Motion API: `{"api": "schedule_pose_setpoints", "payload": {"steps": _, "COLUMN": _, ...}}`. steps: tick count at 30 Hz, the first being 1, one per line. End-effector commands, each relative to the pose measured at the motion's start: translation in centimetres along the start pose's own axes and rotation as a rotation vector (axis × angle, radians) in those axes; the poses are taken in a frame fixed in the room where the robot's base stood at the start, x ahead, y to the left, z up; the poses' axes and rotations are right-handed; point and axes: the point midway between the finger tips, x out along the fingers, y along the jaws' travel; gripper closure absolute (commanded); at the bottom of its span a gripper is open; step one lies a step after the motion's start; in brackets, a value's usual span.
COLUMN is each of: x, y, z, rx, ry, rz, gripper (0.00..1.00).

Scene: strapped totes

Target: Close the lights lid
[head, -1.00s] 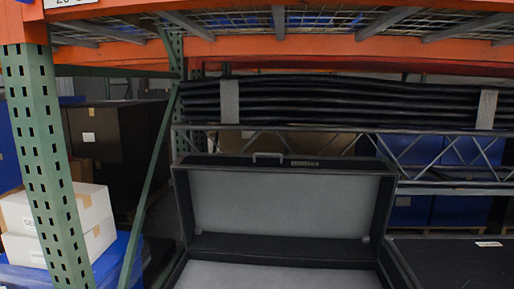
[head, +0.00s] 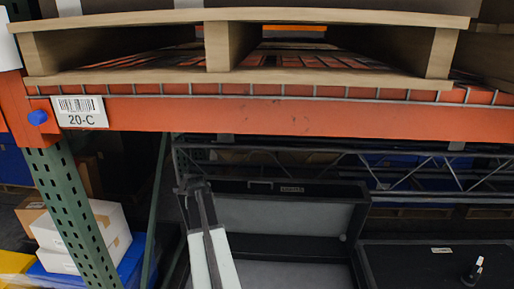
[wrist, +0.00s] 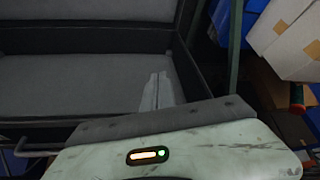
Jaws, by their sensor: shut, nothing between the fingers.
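The lights case stands open in the head view. Its dark lid (head: 340,215) is upright with a pale grey lining, a handle and a small label on its top edge. The grey-lined base (head: 290,275) is partly cut off by the frame's bottom. My gripper (head: 195,187) is at the upper left corner of the lid; whether it touches cannot be told. In the wrist view the lid lining (wrist: 65,85) fills the left, with the base (wrist: 90,12) beyond. My gripper (wrist: 155,82) shows there as pale, closed fingers over the lining.
A green rack post (head: 72,205) and white boxes (head: 85,235) stand left. A metal truss (head: 420,168) lies behind. Another dark case (head: 410,262) is at right.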

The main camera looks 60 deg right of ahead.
Motion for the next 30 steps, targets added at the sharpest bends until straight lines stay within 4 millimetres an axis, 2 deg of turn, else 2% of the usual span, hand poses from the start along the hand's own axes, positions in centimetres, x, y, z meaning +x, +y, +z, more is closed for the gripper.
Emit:
{"api": "schedule_pose_setpoints", "payload": {"steps": 1, "x": -4.1, "y": 4.6, "z": -4.6, "rx": 0.053, "ry": 0.030, "rz": 0.030, "gripper": 1.00}}
{"api": "schedule_pose_setpoints", "payload": {"steps": 3, "x": -6.4, "y": 10.2, "z": -8.0, "rx": 0.113, "ry": 0.072, "rz": 0.067, "gripper": 1.00}}
{"api": "schedule_pose_setpoints", "payload": {"steps": 6, "x": -9.2, "y": 17.2, "z": -11.3, "rx": 0.184, "ry": 0.123, "rz": 0.113, "gripper": 1.00}}
{"api": "schedule_pose_setpoints", "payload": {"steps": 9, "x": -11.1, "y": 22.2, "z": -13.1, "rx": 0.231, "ry": 0.160, "rz": 0.147, "gripper": 1.00}}
{"api": "schedule_pose_setpoints", "payload": {"steps": 10, "x": -11.4, "y": 23.2, "z": -13.4, "rx": 0.240, "ry": 0.167, "rz": 0.154, "gripper": 1.00}}
{"api": "schedule_pose_setpoints", "payload": {"steps": 12, "x": -11.9, "y": 24.9, "z": -13.8, "rx": 0.256, "ry": 0.180, "rz": 0.166, "gripper": 1.00}}
{"api": "schedule_pose_setpoints", "payload": {"steps": 14, "x": -12.0, "y": 25.6, "z": -13.9, "rx": 0.262, "ry": 0.186, "rz": 0.171, "gripper": 1.00}}
{"api": "schedule_pose_setpoints", "payload": {"steps": 20, "x": -11.4, "y": 25.7, "z": -13.7, "rx": 0.263, "ry": 0.187, "rz": 0.172, "gripper": 1.00}}
{"api": "schedule_pose_setpoints", "payload": {"steps": 26, "x": -9.2, "y": 26.0, "z": -13.9, "rx": 0.262, "ry": 0.186, "rz": 0.171, "gripper": 1.00}}
{"api": "schedule_pose_setpoints", "payload": {"steps": 30, "x": -6.4, "y": 26.5, "z": -14.3, "rx": 0.261, "ry": 0.186, "rz": 0.171, "gripper": 1.00}}
